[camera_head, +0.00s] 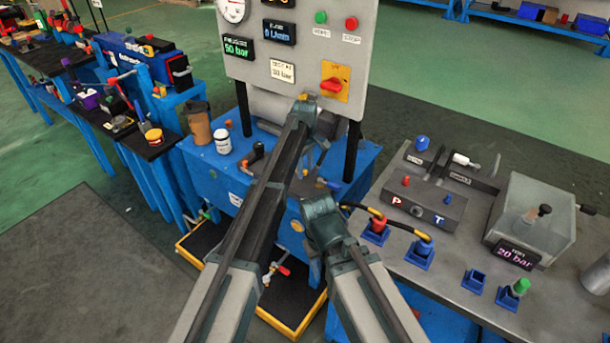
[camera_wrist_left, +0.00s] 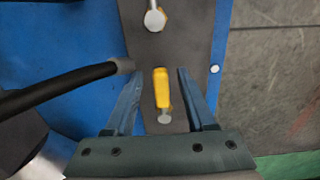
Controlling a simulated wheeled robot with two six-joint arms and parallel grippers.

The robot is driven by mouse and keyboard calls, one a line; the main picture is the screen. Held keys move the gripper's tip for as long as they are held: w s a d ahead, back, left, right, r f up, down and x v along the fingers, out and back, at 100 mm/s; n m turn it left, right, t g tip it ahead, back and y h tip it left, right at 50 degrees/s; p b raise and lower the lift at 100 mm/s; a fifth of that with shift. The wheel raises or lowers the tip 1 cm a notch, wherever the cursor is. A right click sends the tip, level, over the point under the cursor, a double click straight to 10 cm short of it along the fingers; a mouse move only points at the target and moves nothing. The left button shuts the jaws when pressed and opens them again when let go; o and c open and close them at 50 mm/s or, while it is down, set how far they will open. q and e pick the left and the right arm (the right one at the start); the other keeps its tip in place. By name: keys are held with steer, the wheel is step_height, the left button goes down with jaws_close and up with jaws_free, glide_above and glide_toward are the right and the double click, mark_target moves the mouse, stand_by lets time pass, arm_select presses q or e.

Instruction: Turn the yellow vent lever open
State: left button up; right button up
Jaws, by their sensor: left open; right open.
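The yellow lever (camera_wrist_left: 161,88) shows in the left wrist view, with a grey round end at its lower tip, over a dark grey strip. My left gripper (camera_wrist_left: 158,84) is open, with one finger on each side of the lever and a visible gap on both sides. In the head view my left gripper (camera_head: 322,128) is in front of the lower edge of the gauge panel; I cannot make out the lever there. My right gripper (camera_head: 317,255) is lower, beside the blue bench; its fingers are mostly hidden by its wrist.
A grey panel (camera_head: 265,75) with gauges and a red knob on a yellow plate (camera_head: 335,86) stands behind. A black hose (camera_wrist_left: 65,88) lies left of the lever in the wrist view. A grey table (camera_head: 440,265) with fittings stands right. A white jar (camera_head: 221,140) is on the bench.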

arm_select(q)
steer(key=shift+f, duration=0.1)
jaws_close()
stand_by(1.4)
